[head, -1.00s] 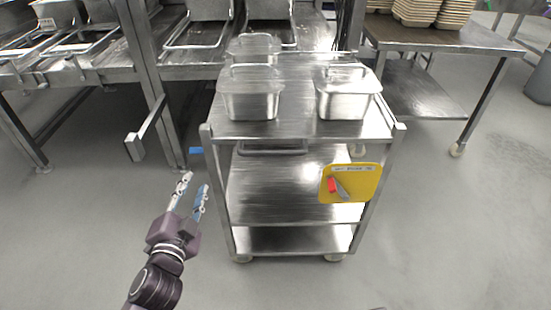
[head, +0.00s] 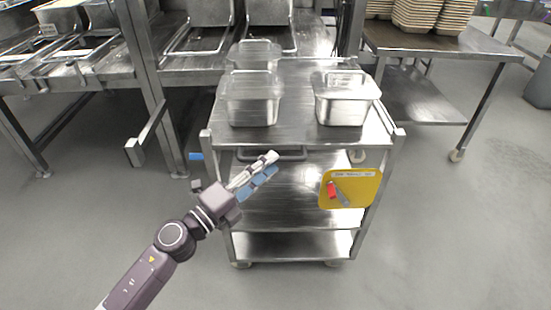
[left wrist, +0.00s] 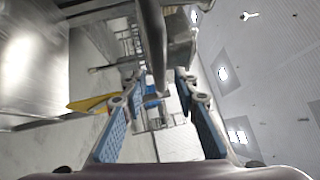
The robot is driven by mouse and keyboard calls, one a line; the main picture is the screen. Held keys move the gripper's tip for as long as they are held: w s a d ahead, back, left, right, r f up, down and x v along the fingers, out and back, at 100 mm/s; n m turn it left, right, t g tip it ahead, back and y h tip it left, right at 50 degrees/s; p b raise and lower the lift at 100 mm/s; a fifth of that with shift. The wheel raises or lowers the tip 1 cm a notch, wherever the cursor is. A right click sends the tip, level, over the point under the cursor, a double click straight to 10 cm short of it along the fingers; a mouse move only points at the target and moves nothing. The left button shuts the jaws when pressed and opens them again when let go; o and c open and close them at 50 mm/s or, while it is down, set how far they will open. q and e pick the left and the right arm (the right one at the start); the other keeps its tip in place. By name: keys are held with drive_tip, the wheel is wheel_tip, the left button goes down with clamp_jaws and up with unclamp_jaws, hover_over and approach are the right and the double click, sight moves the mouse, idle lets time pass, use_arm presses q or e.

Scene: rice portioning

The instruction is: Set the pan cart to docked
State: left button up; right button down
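The pan cart (head: 300,133) is a three-level steel cart standing in front of the steel counter. A dark handle bar (head: 290,156) runs along its near side, just under the top shelf. My left gripper (head: 270,164) is at the left part of this bar, its fingers pointing right and up. In the left wrist view the two blue-padded fingers (left wrist: 158,110) stand apart, with a grey bar (left wrist: 153,45) between them in the picture. I cannot tell whether they touch it. My right gripper is in neither view.
Steel pans (head: 343,105) stand on the cart top. A yellow board (head: 362,195) with a red item hangs at its near right. A blue mark (head: 195,156) shows left of the cart. A side table (head: 430,40) with stacked trays stands right. The near floor is clear.

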use_arm(q)
drive_tip(key=shift+x, duration=1.5)
drive_tip(key=shift+c, duration=0.5)
clamp_jaws()
